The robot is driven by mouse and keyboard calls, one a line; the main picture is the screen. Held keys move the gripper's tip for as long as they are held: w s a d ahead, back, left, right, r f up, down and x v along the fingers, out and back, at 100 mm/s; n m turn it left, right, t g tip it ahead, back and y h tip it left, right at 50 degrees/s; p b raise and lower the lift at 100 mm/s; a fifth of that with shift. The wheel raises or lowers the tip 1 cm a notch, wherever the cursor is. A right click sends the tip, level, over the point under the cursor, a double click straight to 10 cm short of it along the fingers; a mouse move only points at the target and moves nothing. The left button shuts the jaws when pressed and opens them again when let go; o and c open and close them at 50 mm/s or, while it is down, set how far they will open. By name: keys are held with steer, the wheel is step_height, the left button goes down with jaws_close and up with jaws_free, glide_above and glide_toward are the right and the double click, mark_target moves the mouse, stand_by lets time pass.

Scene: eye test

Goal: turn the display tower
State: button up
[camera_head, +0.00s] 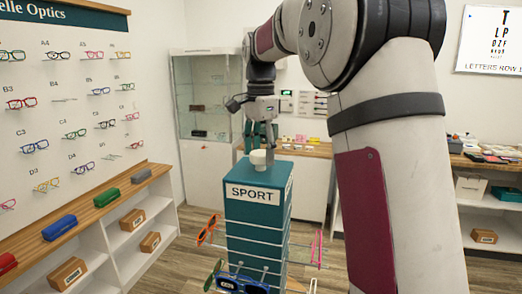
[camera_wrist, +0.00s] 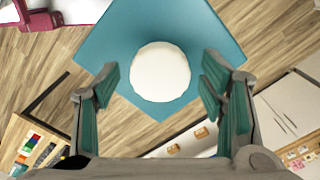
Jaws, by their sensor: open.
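The display tower (camera_head: 258,218) is a teal column with a label reading SPORT near its top. Glasses hang on its sides, among them an orange pair (camera_head: 208,229) and a blue pair (camera_head: 242,284). A white round knob (camera_head: 258,158) stands on its top. My gripper (camera_head: 261,141) is just above the top, with its fingers pointing down. In the wrist view the white knob (camera_wrist: 160,72) lies between and slightly beyond the open fingers (camera_wrist: 160,88), with gaps on both sides. The teal tower top (camera_wrist: 215,35) shows around it. Contact is not visible.
A wall panel of glasses (camera_head: 70,100) is at left, above a wooden shelf with cases such as a blue one (camera_head: 59,227). A glass cabinet (camera_head: 203,100) stands behind. A counter (camera_head: 490,164) is at right. Wooden floor (camera_head: 190,243) is clear left of the tower.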

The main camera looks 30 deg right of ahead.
jaws_close()
